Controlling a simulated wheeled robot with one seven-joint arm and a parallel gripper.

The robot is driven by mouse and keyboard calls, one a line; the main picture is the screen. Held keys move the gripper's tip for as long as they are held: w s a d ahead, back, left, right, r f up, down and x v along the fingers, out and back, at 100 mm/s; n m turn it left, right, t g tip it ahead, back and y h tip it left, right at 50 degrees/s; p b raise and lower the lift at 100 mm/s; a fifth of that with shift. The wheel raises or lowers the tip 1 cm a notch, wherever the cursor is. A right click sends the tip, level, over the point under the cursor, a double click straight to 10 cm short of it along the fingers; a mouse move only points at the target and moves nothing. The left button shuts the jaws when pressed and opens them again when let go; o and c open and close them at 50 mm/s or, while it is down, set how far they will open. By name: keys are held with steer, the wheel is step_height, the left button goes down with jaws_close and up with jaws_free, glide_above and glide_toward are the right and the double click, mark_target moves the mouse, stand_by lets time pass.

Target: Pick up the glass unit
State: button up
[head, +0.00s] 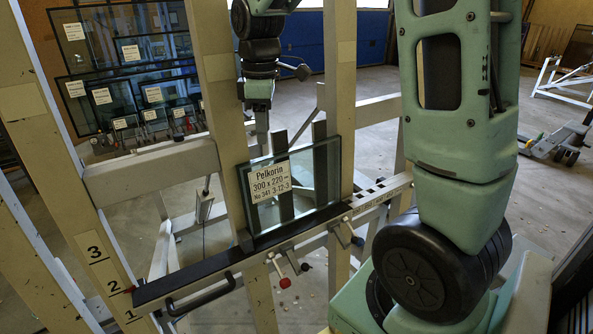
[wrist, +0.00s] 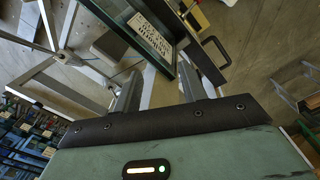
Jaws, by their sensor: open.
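The glass unit (head: 322,170) is a clear pane with a greenish edge. It stands nearly upright on the dark ledge of the tilting frame and bears a white label reading "Pelkorin 300 x 220". My gripper (head: 262,148) is above it, pointing down near its upper left edge. In the wrist view my gripper (wrist: 160,74) is open, its two grey fingers apart. The glass unit (wrist: 165,62) shows at and beyond the fingertips, with its label facing the camera. I cannot tell whether the pane's edge is between the fingers or whether they touch it.
The frame's beige posts (head: 218,90) and crossbar (head: 150,170) stand close around the pane. The ledge (head: 205,262) has a black handle (head: 205,297) and a red-knobbed clamp (head: 283,282) below. Other labelled panes (head: 125,75) stand behind left. Open floor lies behind.

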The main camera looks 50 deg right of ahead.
steer(key=w+d+r+n+g, duration=0.1)
steer(key=w+d+r+n, duration=0.1)
steer(key=d+r+n, duration=0.55)
steer(key=m+p, duration=0.1)
steer(key=p, duration=0.1)
glide_above(295, 148)
steer(key=shift+g, duration=0.3)
steer(key=f, duration=1)
steer(key=shift+w+f, duration=0.3)
steer(key=shift+s+f+p, duration=0.15)
steer(key=shift+f+p, duration=0.35)
steer(key=shift+f, duration=0.85)
steer(key=shift+s+f+p, duration=0.1)
steer(key=shift+f+p, duration=0.35)
steer(key=shift+f, duration=0.9)
jaws_close()
steer(key=shift+r, duration=0.15)
